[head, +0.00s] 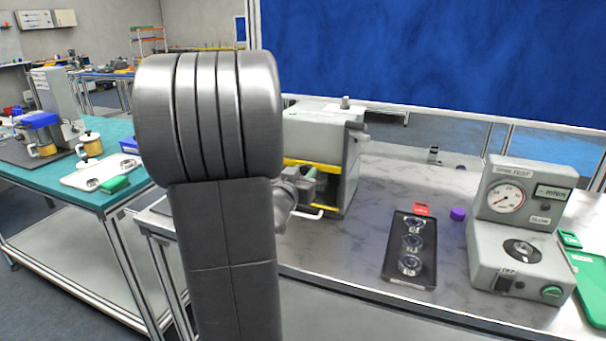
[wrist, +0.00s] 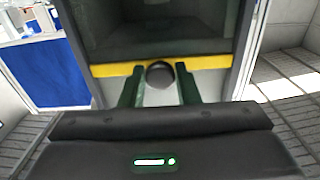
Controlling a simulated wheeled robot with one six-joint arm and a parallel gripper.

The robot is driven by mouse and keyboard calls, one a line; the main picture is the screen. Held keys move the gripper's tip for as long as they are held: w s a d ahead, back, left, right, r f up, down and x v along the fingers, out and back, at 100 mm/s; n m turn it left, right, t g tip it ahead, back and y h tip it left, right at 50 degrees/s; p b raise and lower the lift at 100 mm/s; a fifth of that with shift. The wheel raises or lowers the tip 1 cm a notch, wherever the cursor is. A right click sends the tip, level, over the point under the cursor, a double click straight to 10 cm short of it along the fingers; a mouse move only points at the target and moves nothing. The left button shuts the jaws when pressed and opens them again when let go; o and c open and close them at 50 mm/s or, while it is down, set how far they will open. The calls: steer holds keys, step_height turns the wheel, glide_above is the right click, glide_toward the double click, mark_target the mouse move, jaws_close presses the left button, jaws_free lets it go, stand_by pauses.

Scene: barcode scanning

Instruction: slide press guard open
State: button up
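The press (head: 320,130) is a grey box on the marble bench, partly hidden behind my arm in the head view. Its guard has a yellow bar (head: 318,166) along the lower edge. In the wrist view the yellow bar (wrist: 215,62) crosses below a dark panel (wrist: 160,30). A round dark knob (wrist: 160,74) sits at the middle of the bar. My gripper (wrist: 158,72) is open, with one green finger on each side of the knob and small gaps visible. In the head view my gripper (head: 306,184) is at the press front, mostly hidden.
A black tray (head: 397,274) with several clear round parts lies right of the press. A purple cap (head: 457,214), a red tag (head: 421,208) and a grey gauge tester (head: 515,255) stand nearby. A green tray (head: 590,290) is at the far right. A teal table (head: 115,195) is left.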

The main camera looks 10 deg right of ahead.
jaws_close()
step_height(320, 180, up, 10)
steer(key=p, duration=0.9)
steer(key=shift+r, duration=0.15)
steer(key=o, duration=0.8)
jaws_free()
steer(key=shift+o, duration=0.2)
steer(key=v, duration=1.3)
steer(key=shift+s+a+b, duration=0.25)
steer(key=shift+s+b, duration=0.1)
